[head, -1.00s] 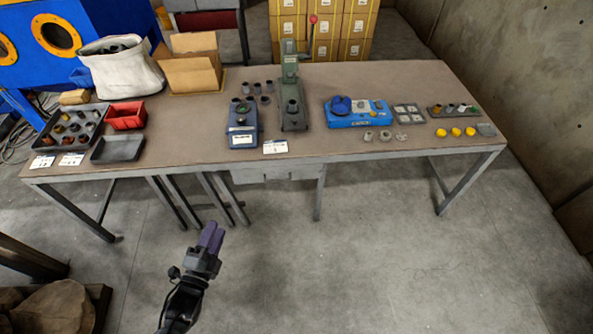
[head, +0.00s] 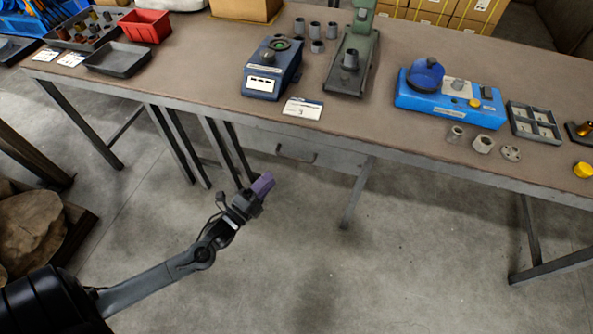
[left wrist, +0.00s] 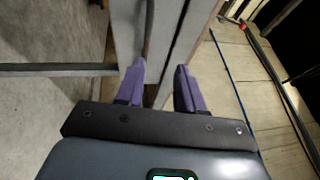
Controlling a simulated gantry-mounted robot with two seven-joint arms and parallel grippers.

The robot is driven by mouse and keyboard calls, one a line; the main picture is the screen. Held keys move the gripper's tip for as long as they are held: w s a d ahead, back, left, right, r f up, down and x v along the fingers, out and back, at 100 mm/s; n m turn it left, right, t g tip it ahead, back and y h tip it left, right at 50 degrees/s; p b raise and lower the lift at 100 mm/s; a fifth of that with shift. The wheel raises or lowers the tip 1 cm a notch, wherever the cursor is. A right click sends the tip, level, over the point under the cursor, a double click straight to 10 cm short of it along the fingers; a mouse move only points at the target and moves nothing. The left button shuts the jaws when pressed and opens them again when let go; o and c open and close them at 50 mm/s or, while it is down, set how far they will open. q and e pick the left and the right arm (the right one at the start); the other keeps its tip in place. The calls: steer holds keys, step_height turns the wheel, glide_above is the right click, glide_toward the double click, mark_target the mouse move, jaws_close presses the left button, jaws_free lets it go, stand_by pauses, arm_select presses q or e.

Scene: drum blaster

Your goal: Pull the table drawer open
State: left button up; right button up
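The table drawer (head: 332,160) is a grey front under the table's front edge, with a dark bar handle (head: 297,157) at its middle. It looks closed. My left gripper (head: 264,184) has purple fingers and is below and left of the handle in the head view. In the left wrist view its fingers (left wrist: 162,85) are apart with nothing held between them. A grey panel and a dark bar show ahead of them; the bar looks like the handle, apart from the fingertips. My right gripper is in neither view.
The brown table (head: 200,95) carries a blue scale-like device (head: 265,78), a green press (head: 352,65), a blue fixture (head: 450,95) and trays. Table legs (head: 170,140) stand left of the drawer. The floor in front is clear; a wood bin (head: 35,230) stands at left.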

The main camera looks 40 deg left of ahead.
arm_select(q)
steer(key=w+b, duration=0.6)
steer(key=w, duration=0.4)
steer(key=shift+w+f, duration=0.25)
steer(key=shift+w, duration=0.15)
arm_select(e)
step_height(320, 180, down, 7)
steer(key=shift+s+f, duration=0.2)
arm_select(q)
jaws_close()
